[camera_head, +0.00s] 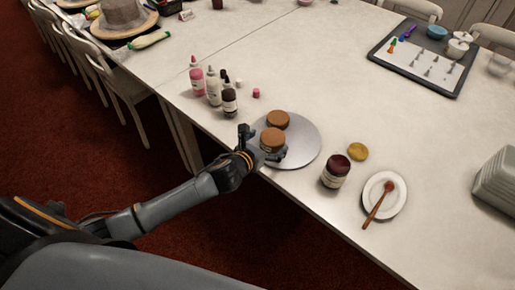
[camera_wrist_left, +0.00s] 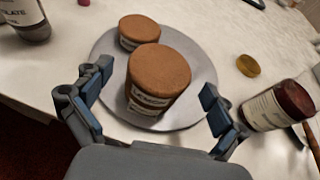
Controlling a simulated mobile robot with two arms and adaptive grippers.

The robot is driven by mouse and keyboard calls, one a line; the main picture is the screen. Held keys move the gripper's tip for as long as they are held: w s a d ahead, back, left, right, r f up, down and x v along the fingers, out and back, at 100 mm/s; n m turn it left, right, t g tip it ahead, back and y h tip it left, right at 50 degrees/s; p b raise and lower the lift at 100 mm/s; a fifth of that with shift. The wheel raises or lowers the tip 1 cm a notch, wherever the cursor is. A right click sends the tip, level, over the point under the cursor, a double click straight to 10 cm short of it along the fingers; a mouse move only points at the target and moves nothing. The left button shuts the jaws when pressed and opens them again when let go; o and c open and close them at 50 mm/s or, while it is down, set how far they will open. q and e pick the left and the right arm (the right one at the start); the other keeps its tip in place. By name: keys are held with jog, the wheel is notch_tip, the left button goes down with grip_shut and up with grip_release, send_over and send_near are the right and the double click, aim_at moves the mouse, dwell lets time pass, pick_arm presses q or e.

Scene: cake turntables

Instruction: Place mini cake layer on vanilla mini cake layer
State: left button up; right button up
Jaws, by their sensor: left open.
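A round grey turntable plate (camera_head: 309,150) near the table's front edge bears brown mini cakes. The farther mini cake layer (camera_head: 278,119) is low and also shows in the left wrist view (camera_wrist_left: 139,30). The nearer mini cake (camera_head: 272,138) looks taller in the left wrist view (camera_wrist_left: 159,68), with two white label bands, like one layer on another. I cannot read which is vanilla. My left gripper (camera_head: 262,147) is open, its fingers on either side of the nearer cake, apart from it in the left wrist view (camera_wrist_left: 154,84). My right gripper is not in view.
A dark-red jar (camera_head: 335,172), a yellow lid (camera_head: 357,151) and a white plate (camera_head: 397,190) with a red-tipped utensil lie right of the turntable. Several bottles (camera_head: 213,88) stand behind-left. A tray of piping tips (camera_head: 456,64) lies at the back right. The table's middle is clear.

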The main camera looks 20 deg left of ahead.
pick_arm(q)
jog(key=v, duration=1)
jog(key=shift+s, duration=0.15)
jog(key=s+a+f+n+g+y, duration=0.1)
jog(key=s+a+f+n+g, duration=0.15)
jog(key=f+n, duration=0.5)
jog(key=s+a+f+n+g+y, duration=0.1)
jog(key=s+a+f+n, duration=0.2)
jog(key=f, duration=0.8)
jog(key=s+a+f+n+g+y, duration=0.1)
jog(key=a+f+n+g, duration=0.15)
jog(key=f+n, duration=0.55)
jog(key=s+a+f+n+g, duration=0.1)
jog(key=s+f+n+g, duration=0.1)
jog(key=s+f+n, duration=0.8)
jog(key=s+d+f+n+g, duration=0.1)
jog(key=s+f+n, duration=0.1)
jog(key=s+f, duration=0.2)
jog(key=s+d+f+n+g, duration=0.1)
jog(key=s+d+f+n, duration=0.1)
jog(key=s, duration=0.9)
jog(key=s+d+f+n+g, duration=0.1)
jog(key=s+f+n+g, duration=0.1)
jog(key=s+f, duration=0.3)
jog(key=s+n, duration=0.1)
jog(key=s, duration=0.1)
jog(key=shift+s+d+f, duration=0.3)
jog(key=shift+s+d, duration=0.1)
